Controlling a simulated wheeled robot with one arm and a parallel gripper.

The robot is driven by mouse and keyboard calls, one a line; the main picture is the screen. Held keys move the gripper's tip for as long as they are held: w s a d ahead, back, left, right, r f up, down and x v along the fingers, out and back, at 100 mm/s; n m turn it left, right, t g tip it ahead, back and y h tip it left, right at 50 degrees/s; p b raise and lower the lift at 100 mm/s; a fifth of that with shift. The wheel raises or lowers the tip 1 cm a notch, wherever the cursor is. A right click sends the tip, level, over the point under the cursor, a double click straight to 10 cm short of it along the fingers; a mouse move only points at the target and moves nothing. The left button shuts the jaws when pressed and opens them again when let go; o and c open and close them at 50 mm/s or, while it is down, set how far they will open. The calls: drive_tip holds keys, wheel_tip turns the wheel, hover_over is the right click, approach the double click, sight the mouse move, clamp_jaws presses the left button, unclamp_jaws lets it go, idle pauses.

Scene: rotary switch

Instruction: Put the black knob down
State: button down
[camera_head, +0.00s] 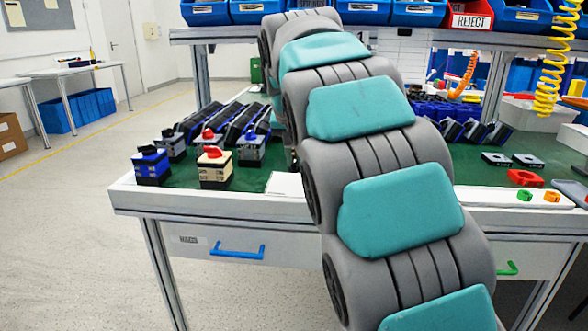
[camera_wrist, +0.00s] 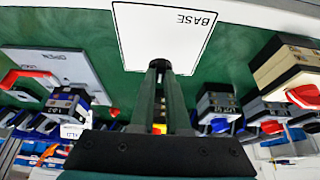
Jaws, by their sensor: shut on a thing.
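In the wrist view my gripper (camera_wrist: 159,66) points at a white sheet marked BASE (camera_wrist: 165,30) on the green table top. Its fingers are close together, with a small dark thing, the black knob, between the tips, mostly hidden by them. I cannot tell whether it touches the sheet. In the head view my arm hides the gripper and the held knob; part of the white sheet (camera_head: 284,185) shows left of the arm. Another black knob (camera_head: 149,150) sits on a blue switch block (camera_head: 151,168) at the table's left.
A beige block with a red knob (camera_head: 214,170) and a grey block with a blue knob (camera_head: 251,150) stand left of the sheet. A grey panel marked OPEN (camera_wrist: 62,68) lies to the left in the wrist view. Loose red (camera_head: 525,178) and small coloured parts lie at right.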

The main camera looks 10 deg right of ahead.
sight(294, 164)
drive_tip(key=shift+f, duration=1.75)
drive_tip(key=shift+f, duration=0.2)
drive_tip(key=c, duration=0.9)
unclamp_jaws()
drive_tip(key=shift+r, duration=0.1)
drive_tip(key=shift+r, duration=0.25)
drive_tip(key=shift+v, duration=5.85)
